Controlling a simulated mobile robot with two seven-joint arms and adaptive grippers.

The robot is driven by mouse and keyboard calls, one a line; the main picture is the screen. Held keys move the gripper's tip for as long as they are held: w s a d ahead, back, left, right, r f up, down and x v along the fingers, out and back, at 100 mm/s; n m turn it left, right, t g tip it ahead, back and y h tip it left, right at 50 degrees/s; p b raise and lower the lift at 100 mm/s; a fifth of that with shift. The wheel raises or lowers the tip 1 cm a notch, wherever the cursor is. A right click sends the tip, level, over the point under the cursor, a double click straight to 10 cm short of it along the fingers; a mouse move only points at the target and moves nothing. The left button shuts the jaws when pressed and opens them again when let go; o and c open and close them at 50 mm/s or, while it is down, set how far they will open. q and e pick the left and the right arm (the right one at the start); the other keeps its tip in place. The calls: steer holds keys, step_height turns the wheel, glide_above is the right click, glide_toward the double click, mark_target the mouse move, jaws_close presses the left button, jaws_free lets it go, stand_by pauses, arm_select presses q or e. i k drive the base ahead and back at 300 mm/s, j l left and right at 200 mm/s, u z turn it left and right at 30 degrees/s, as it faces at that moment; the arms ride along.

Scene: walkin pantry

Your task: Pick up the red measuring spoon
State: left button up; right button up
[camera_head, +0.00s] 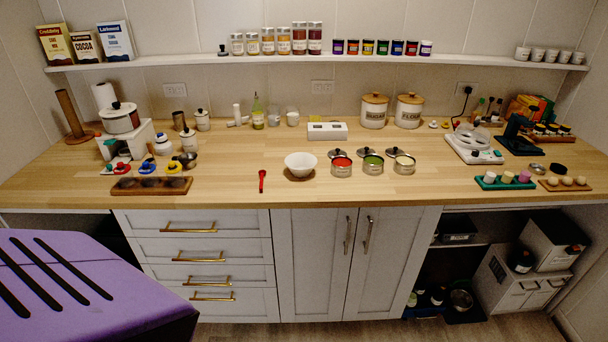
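The red measuring spoon (262,181) lies on the wooden counter (225,160) near its front edge. Its handle points roughly toward the front, and nothing covers it. It lies just left of a white bowl (300,163) and apart from it. Neither of my grippers shows in the head view.
Three open tins (341,167) with lids behind them stand right of the bowl. A dark wooden tray (151,186) with round hollows is at the left front. The counter left of and behind the spoon is clear. Drawers (205,250) and cupboard doors (350,262) are below.

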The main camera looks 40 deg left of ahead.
mark_target(261, 173)
steer(key=j+z, duration=0.3)
steer(key=j, duration=0.2)
steer(key=k+j+z, duration=0.1)
steer(key=j+z, duration=0.2)
steer(key=j, duration=0.2)
steer(key=k+j+z, duration=0.1)
steer(key=j, duration=0.45)
steer(key=k+j, duration=0.1)
steer(key=j, duration=0.45)
steer(key=z, duration=0.05)
